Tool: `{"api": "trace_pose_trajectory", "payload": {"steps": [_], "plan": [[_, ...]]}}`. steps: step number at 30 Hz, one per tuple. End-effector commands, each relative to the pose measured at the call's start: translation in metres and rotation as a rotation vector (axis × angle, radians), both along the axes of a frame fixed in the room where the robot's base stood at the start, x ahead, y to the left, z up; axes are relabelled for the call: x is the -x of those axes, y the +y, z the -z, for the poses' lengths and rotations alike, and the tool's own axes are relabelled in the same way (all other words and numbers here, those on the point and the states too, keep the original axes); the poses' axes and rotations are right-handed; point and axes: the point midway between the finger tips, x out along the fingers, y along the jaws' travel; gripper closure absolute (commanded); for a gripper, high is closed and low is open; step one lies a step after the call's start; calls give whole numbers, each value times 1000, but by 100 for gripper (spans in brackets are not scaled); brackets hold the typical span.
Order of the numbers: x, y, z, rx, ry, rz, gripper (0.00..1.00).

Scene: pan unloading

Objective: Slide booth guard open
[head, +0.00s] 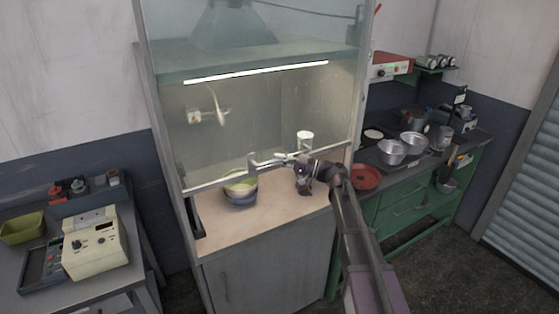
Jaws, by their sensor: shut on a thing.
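The booth guard (215,184) is a clear pane with a pale bottom rail, across the front of the booth. Its bottom rail stands above the booth's worktop, leaving a gap below. A pale bar handle (257,163) is on the middle of the rail. My gripper (289,159) reaches in from the right and is shut on the handle, near its right end. The fingertips are small here and partly blend with the handle.
Stacked bowls (240,188) sit on the worktop (265,208) below the rail. A white-topped container (305,138) stands behind the pane. A red pan (365,177) and metal pots (391,152) are on the right-hand bench. An instrument (95,243) stands at left.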

Motion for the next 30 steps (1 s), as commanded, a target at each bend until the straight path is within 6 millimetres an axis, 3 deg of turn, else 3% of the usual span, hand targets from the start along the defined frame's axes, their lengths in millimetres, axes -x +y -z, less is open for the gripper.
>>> {"api": "trace_pose_trajectory", "payload": {"steps": [1, 30], "plan": [[-1, 0, -16, -1, 0, 2, 100], [-1, -1, -152, -1, 0, 3, 100]]}}
